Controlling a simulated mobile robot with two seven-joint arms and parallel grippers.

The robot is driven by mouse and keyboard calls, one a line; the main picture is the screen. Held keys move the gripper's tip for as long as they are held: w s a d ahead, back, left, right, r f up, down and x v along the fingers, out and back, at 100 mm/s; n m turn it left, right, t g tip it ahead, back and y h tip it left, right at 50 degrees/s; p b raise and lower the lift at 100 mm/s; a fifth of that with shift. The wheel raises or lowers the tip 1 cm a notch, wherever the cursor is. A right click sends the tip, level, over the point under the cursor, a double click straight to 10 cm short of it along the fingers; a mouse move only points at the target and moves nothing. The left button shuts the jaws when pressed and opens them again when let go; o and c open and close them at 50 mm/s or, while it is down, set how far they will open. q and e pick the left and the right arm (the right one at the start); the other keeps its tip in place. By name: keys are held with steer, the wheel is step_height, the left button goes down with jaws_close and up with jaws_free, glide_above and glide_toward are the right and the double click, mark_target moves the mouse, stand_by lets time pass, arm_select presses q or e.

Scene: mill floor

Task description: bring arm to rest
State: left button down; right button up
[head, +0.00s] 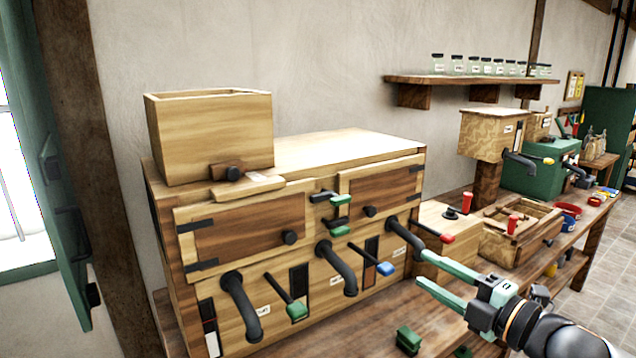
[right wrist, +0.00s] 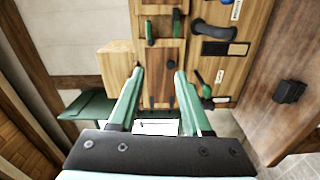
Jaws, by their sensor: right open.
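My right gripper (head: 432,267) comes in from the lower right of the head view, in front of the right end of a wooden cabinet (head: 340,150). Its two mint-green fingers are apart, with nothing between them. In the right wrist view the open fingers (right wrist: 160,76) point towards a wooden front with green handles and a dark knob. In the head view the upper finger overlaps the picture near a dark spout (head: 404,228); I cannot tell whether they touch. My left gripper is not in view.
The cabinet has green, blue (head: 385,268) and red (head: 447,238) lever handles and a wooden box (head: 210,135) on top. A jar shelf (head: 470,80) hangs behind. Clear floor (head: 600,290) shows at right.

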steer(key=s+a+f+m+g+h, duration=0.1)
steer(key=s+a+f+m, duration=0.2)
steer(key=f+m, duration=0.55)
steer(key=s+a+f+m+h, duration=0.2)
steer(key=s+a+f+m, duration=0.1)
steer(key=f, duration=1.1)
steer(key=s+d+f+m+g+h, duration=0.1)
steer(key=s+f+m+g+h, duration=0.1)
steer(key=s+f+m, duration=0.3)
steer(key=s+d+f+m+g+h, duration=0.2)
steer(key=s+f+m, duration=0.3)
steer(key=s+f, duration=0.9)
steer(key=shift+d+f+h, duration=0.25)
steer(key=shift+d+h, duration=0.05)
steer(key=shift+h, duration=0.1)
